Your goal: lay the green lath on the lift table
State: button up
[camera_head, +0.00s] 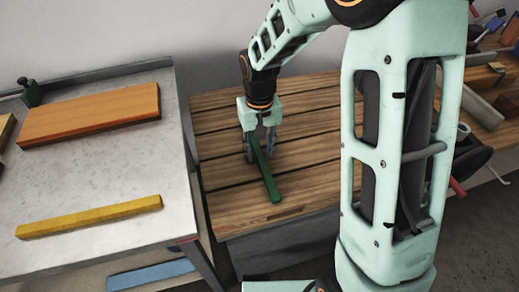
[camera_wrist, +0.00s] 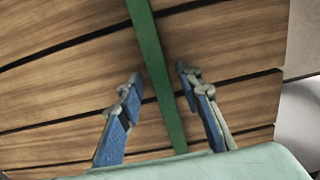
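The green lath (camera_head: 267,178) is a long thin bar on the slatted wooden table top (camera_head: 318,145). Its near end points toward the table's front edge, and its far end is hidden under my gripper (camera_head: 258,150). In the wrist view the green lath (camera_wrist: 153,50) runs between the two blue-padded fingers of my gripper (camera_wrist: 159,83). There is a gap on each side of it, so the fingers are open around it and apart from it. It appears to lie flat across the slats. I cannot tell for certain that this wooden top is the lift table.
A grey-topped bench (camera_head: 90,180) stands to the left, carrying an orange board (camera_head: 92,114) and a yellow lath (camera_head: 90,216). A blue piece (camera_head: 150,275) lies below its front edge. Loose parts crowd the far right. The wooden top around the lath is clear.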

aim_at(260, 154)
notch_tip(260, 154, up, 12)
jog(key=p, duration=0.2)
dwell(0.5)
